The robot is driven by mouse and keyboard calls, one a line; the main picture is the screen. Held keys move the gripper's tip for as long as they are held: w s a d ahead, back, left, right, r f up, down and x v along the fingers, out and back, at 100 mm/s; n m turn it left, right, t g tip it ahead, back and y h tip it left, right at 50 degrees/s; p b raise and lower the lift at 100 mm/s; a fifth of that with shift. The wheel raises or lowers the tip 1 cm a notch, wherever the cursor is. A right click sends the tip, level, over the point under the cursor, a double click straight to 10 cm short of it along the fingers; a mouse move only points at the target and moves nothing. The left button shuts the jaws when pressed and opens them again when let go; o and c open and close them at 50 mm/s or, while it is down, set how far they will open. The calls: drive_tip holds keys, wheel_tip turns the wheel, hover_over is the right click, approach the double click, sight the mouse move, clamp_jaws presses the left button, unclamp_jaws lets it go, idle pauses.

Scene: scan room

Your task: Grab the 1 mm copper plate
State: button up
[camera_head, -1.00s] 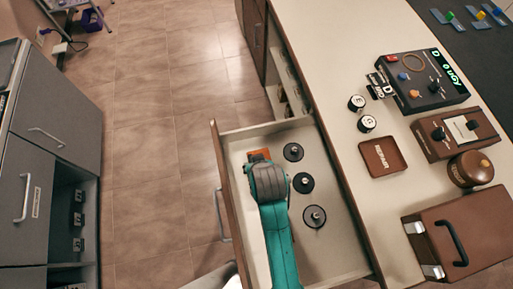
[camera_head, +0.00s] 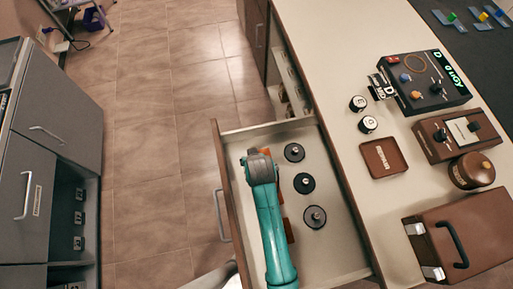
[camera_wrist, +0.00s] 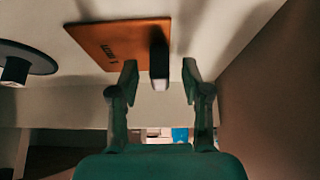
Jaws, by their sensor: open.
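A copper-coloured plate (camera_wrist: 112,42) lies flat on the drawer floor in the wrist view. It bears small dark lettering, too blurred to read surely, and a dark upright handle (camera_wrist: 159,62) with a pale end. My gripper (camera_wrist: 160,80) is open, its two fingers on either side of the handle in the picture; I cannot tell whether they touch it. In the head view, orange pieces show beside my arm at the far end (camera_head: 266,152), the middle (camera_head: 280,188) and nearer (camera_head: 289,231). My arm hides most of them. I cannot tell which is the 1 mm plate.
The open drawer (camera_head: 335,240) has a brown front wall close on the left. Dark round discs with knobs (camera_head: 294,152), (camera_head: 304,183), (camera_head: 315,217) stand right of my arm. The counter (camera_head: 330,75) holds a brown tray (camera_head: 383,157), instruments and a brown case (camera_head: 460,240).

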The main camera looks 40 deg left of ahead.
drive_tip(key=shift+f, duration=0.1)
drive_tip(key=shift+c, duration=0.3)
clamp_jaws()
